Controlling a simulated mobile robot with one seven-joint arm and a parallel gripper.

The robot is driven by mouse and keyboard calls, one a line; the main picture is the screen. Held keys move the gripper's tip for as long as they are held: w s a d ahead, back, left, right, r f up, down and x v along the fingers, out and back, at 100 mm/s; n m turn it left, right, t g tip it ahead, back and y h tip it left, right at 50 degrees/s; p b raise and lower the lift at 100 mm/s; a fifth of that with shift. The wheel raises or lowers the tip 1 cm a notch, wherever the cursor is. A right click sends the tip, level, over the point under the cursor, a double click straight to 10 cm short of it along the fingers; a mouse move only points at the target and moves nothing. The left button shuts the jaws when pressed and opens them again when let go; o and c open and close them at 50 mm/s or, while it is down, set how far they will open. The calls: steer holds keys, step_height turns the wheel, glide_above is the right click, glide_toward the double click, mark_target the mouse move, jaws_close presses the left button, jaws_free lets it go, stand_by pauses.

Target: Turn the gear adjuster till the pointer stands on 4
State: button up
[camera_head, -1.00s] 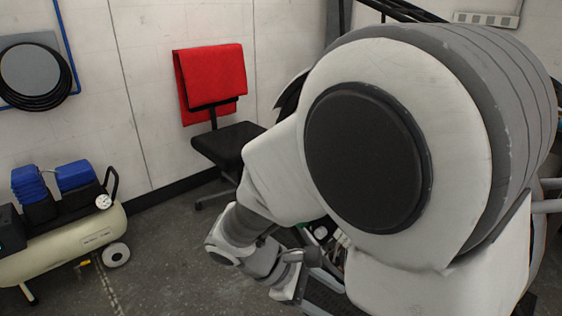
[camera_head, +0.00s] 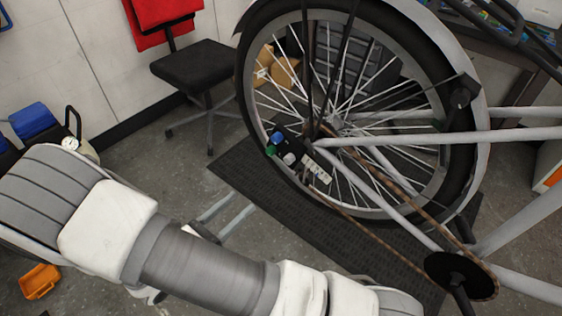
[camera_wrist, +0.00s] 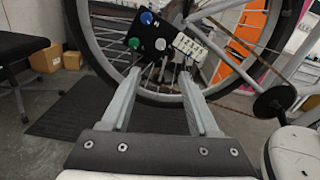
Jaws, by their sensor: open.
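A black panel (camera_wrist: 150,30) is mounted by the bike's rear wheel hub. It carries a blue knob (camera_wrist: 146,18), a green knob (camera_wrist: 134,42), a white knob (camera_wrist: 160,44) and a pale marked strip (camera_wrist: 190,47). The blue knob (camera_head: 277,138), green knob (camera_head: 271,150), white knob (camera_head: 289,159) and strip (camera_head: 317,168) also show in the head view. I cannot tell which part is the gear adjuster, nor read a pointer. My gripper (camera_wrist: 161,75) is open and empty, its fingers pointing toward the panel and apart from it.
The rear wheel (camera_head: 240,75) stands over a dark ribbed mat (camera_head: 270,205). Frame tubes, chain and a crank disc (camera_head: 460,275) lie to the right. A black chair (camera_head: 195,65) and cardboard boxes (camera_wrist: 46,58) are at the left. An orange bin (camera_head: 40,281) lies on the floor.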

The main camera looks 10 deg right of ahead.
mark_target(287, 162)
steer(key=b+x, duration=0.2)
steer(key=x, duration=1.4)
steer(key=shift+w+d, duration=0.15)
steer(key=shift+d, duration=0.15)
steer(key=shift+c, duration=0.2)
jaws_close()
